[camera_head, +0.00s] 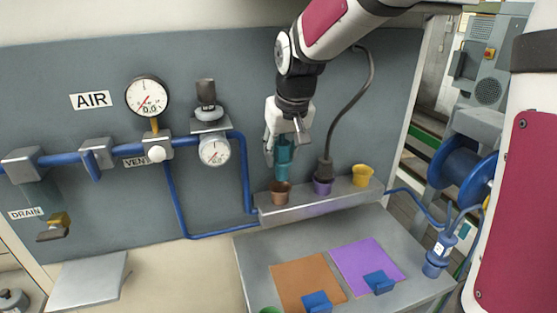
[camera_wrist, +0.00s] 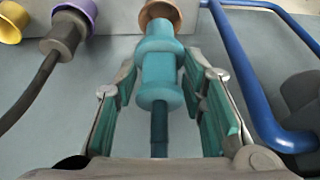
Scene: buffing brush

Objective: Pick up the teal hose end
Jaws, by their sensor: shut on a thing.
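The teal hose end (camera_head: 284,160) is upright just above the copper cup (camera_head: 281,192), at the left of the grey ledge. My gripper (camera_head: 284,150) comes down from above and is shut on the teal hose end. In the wrist view, the teal hose end (camera_wrist: 160,68) lies between the two fingers, with its dark hose (camera_wrist: 159,130) running back towards my palm. Its far end meets the copper cup (camera_wrist: 160,10) there. I cannot tell whether it still sits inside the cup or is just clear of it.
A dark hose end stands in the purple cup (camera_head: 322,186), right beside, its hose (camera_head: 345,100) arching upward. A yellow cup (camera_head: 362,175) is at the ledge's (camera_head: 310,205) right. A blue pipe (camera_head: 243,170) runs at left. The table below holds orange (camera_head: 300,280) and purple mats (camera_head: 365,260).

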